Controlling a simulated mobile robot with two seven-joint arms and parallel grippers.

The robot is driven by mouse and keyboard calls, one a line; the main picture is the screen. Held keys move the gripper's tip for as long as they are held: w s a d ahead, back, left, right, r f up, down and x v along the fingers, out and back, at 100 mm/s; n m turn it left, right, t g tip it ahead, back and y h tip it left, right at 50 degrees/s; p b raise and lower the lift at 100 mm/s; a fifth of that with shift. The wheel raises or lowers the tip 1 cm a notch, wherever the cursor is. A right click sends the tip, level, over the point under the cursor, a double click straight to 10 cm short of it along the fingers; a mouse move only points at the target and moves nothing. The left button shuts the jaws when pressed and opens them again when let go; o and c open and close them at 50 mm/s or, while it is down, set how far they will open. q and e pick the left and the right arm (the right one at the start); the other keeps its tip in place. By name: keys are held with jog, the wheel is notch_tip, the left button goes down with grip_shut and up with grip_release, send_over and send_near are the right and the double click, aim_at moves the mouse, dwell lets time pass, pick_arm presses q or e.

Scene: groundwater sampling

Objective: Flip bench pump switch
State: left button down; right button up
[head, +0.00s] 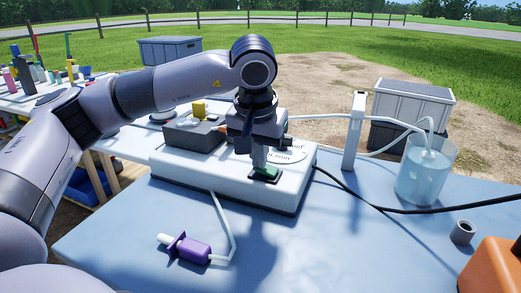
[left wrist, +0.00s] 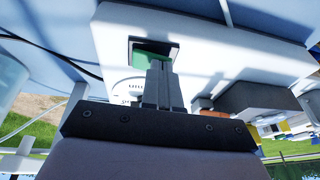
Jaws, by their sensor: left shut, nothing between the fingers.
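The bench pump (head: 225,180) is a white box on the blue table, with a grey pump head (head: 192,136) and a yellow part (head: 198,108) on top. Its switch (head: 267,173) is a green rocker in a black frame. My left gripper (head: 259,166) is shut and empty, pointing down with its fingertips at the switch. In the left wrist view the closed fingers (left wrist: 157,68) reach the green switch (left wrist: 150,52) and cover part of it. I cannot tell whether they touch it. My right gripper is not in view.
A purple filter (head: 190,249) on white tubing lies in front of the pump. A water beaker (head: 424,170), a grey ring (head: 462,232) and an orange case (head: 495,272) are at right. A black cable crosses the table. The front middle is clear.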

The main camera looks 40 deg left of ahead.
pick_arm(q)
jog(key=shift+a+f+h+b, duration=0.15)
jog(key=shift+f+h+b, duration=0.25)
jog(key=shift+b, duration=0.1)
jog(key=shift+a+f+h+b, duration=0.15)
jog(key=shift+f+h+b, duration=0.15)
jog(key=shift+h+b, duration=0.15)
jog(key=shift+s+r, duration=0.1)
jog(key=shift+r, duration=0.15)
jog(key=shift+d, duration=0.2)
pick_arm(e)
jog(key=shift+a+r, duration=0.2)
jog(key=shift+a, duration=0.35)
pick_arm(q)
jog(key=shift+d, duration=0.1)
